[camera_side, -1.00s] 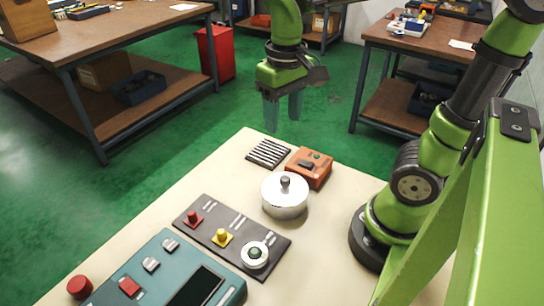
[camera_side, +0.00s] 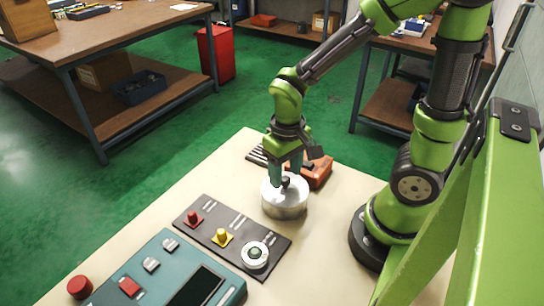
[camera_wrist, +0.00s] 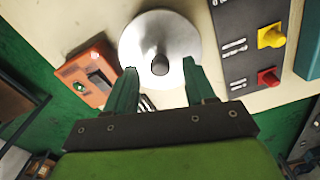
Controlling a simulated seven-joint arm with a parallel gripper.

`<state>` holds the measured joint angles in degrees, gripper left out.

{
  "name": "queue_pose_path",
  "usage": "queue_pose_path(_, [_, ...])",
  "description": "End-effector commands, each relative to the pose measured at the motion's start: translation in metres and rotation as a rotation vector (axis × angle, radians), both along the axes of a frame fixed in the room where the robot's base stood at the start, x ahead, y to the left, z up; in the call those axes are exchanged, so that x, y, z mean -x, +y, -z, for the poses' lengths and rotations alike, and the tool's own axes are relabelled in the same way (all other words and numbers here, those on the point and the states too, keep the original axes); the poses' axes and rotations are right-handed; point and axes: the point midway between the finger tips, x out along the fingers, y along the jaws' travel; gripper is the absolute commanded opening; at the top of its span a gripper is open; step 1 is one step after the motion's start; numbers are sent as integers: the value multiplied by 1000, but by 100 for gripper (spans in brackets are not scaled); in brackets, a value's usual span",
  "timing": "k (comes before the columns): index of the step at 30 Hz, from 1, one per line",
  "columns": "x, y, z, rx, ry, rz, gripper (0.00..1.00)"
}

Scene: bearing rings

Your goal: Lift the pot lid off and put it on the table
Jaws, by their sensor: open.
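The pot (camera_side: 284,208) is a silver, round pot on the pale table (camera_side: 330,225). Its shiny lid (camera_side: 271,191) sits on top, with a dark knob (camera_side: 285,181) in the middle. In the wrist view the lid (camera_wrist: 150,28) fills the top middle, and its knob (camera_wrist: 160,65) lies between and just beyond my fingertips. My gripper (camera_side: 286,177) is low over the lid, pointing down. In the wrist view my gripper (camera_wrist: 160,69) has its two green fingers apart, one on each side of the knob. I cannot tell whether a finger touches the lid.
An orange box with a switch (camera_side: 318,172) stands close behind the pot. A dark panel (camera_side: 220,225) with red and yellow knobs and a round dial lies left of it. A teal device (camera_side: 170,270) is at the front. Bare table lies right and in front of the pot.

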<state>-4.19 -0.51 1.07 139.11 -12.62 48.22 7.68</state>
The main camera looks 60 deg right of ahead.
Motion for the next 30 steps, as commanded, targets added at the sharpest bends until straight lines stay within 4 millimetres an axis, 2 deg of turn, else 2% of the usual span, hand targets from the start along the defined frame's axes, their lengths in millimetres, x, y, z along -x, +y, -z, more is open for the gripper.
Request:
queue_pose_path(1, [1, 0, 9, 0, 6, -1, 54])
queue_pose_path(4, [1, 0, 19, 0, 4, 0, 54])
queue_pose_path(13, [0, 0, 22, 0, -1, 0, 53])
queue_pose_path(23, [0, 0, 22, 0, -1, 0, 2])
queue_pose_path(24, [0, 0, 22, 0, -1, 0, 0])
queue_pose_path(30, [0, 0, 22, -1, -1, 0, 0])
